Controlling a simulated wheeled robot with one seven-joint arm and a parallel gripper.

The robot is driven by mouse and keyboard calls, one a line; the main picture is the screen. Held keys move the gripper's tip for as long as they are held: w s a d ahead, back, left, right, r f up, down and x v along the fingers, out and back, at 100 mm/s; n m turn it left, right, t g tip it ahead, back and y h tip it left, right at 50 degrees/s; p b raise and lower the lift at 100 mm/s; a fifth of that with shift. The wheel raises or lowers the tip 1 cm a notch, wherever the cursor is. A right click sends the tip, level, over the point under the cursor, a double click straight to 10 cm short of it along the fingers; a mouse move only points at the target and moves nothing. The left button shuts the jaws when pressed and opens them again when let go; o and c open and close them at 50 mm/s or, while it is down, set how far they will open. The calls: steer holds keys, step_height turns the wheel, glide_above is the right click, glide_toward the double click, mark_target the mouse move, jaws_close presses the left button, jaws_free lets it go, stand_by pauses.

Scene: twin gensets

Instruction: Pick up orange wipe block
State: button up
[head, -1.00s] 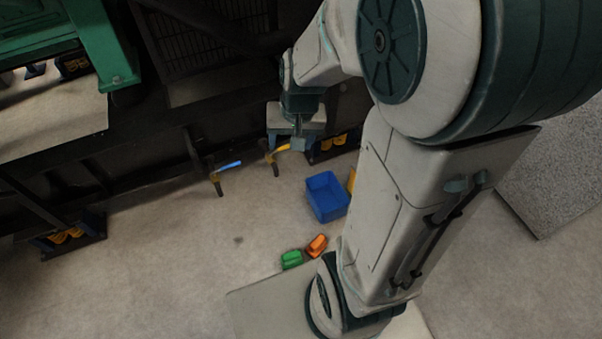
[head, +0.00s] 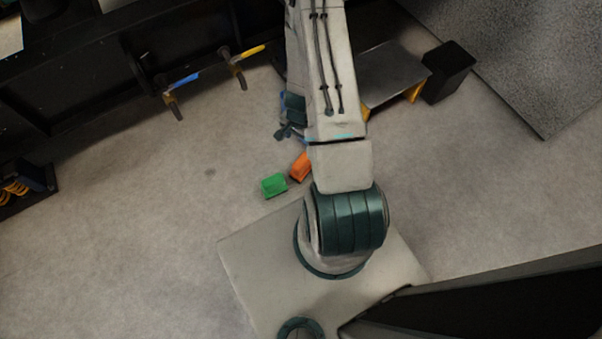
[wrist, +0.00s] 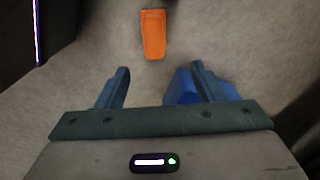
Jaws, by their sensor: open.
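The orange wipe block (head: 300,167) lies on the floor just beyond my base in the head view, with my arm beside its right edge. In the wrist view the orange wipe block (wrist: 153,34) lies at the top centre, ahead of the fingertips and apart from them. My gripper (wrist: 160,78) is open, its two blue fingers spread with nothing held between them. In the head view my gripper (head: 287,132) shows only partly, beside my arm and above the block in the picture.
A green block (head: 273,186) lies left of the orange one. Blue-handled (head: 183,80) and yellow-handled (head: 243,54) valves stand by the dark frame.

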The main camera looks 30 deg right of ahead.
mark_target(302, 161)
steer(key=shift+m, duration=0.3)
steer(key=f+b, duration=0.1)
steer(key=f, duration=0.3)
steer(key=s+f+b, duration=0.1)
steer(key=f+b, duration=0.1)
steer(key=f, duration=0.2)
steer(key=f+b, duration=0.1)
steer(key=f, duration=0.3)
steer(key=shift+s+d+f, duration=0.15)
steer(key=shift+d, duration=0.15)
steer(key=shift+w+d+f+b, duration=0.1)
steer(key=shift+w+f+b, duration=0.05)
steer(key=shift+f+b, duration=0.7)
steer(key=shift+w+d+f+b, duration=0.1)
steer(key=shift+f+b, duration=0.4)
steer(key=shift+f, duration=0.55)
steer(key=shift+w+d+f+b, duration=0.1)
steer(key=shift+w+f+b, duration=0.05)
steer(key=shift+f+b, duration=0.7)
steer(key=c, duration=1.2)
steer(key=shift+p, duration=0.3)
